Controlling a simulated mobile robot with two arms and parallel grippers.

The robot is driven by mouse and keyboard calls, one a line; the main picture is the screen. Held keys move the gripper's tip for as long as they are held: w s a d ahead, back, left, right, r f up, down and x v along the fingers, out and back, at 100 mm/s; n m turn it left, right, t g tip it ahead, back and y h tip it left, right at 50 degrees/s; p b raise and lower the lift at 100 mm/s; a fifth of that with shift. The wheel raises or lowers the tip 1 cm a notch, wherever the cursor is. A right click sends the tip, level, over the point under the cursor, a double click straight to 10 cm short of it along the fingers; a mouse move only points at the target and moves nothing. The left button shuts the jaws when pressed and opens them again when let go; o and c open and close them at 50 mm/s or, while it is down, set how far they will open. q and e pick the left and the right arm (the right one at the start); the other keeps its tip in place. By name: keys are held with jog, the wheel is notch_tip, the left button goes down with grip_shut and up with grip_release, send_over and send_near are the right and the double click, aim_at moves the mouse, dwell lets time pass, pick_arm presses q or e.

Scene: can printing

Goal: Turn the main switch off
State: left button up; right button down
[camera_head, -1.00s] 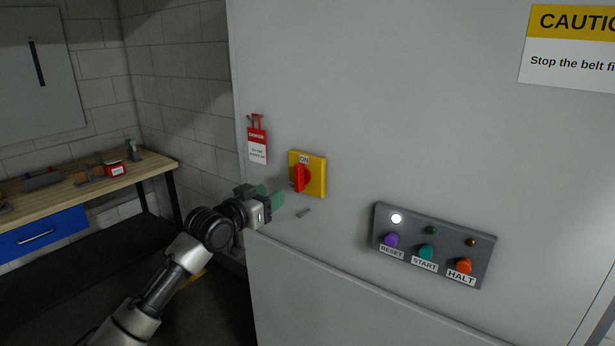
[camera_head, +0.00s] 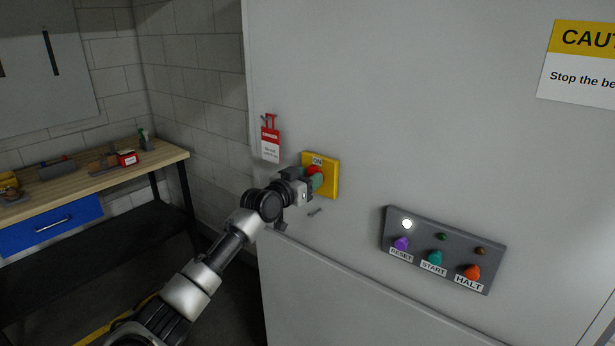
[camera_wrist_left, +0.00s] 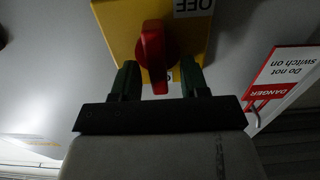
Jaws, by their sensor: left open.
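The main switch is a red rotary handle (camera_head: 314,170) on a yellow plate (camera_head: 333,181) on the grey cabinet front. In the left wrist view the red handle (camera_wrist_left: 153,57) stands between my two green fingertips, with the yellow plate (camera_wrist_left: 115,20) behind and an OFF label (camera_wrist_left: 193,6) at the top edge. My left gripper (camera_head: 314,183) is open at the switch, one finger on each side of the handle's end. Whether the fingers touch it I cannot tell. The gripper hides the handle's lower part in the head view. My right gripper is not in view.
A red danger tag (camera_head: 270,144) hangs left of the switch. A grey button panel (camera_head: 446,250) with RESET, START and HALT is at the lower right; its white lamp (camera_head: 407,224) is lit. A workbench (camera_head: 100,178) stands at the left. The cabinet face between is mostly clear.

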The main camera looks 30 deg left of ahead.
pick_arm(q)
jog(key=c, duration=0.7)
grip_shut()
jog(key=shift+d+f+m+b, duration=0.15)
jog(key=shift+d+f+m, duration=0.05)
jog(key=shift+m, duration=2.8)
jog(key=shift+d+f+m+b, duration=0.15)
jog(key=shift+d+m+b, duration=0.05)
jog(key=shift+m, duration=2.8)
jog(key=shift+d+f+m+b, duration=0.15)
jog(key=shift+d+f+m, duration=0.05)
jog(key=shift+m, duration=2.8)
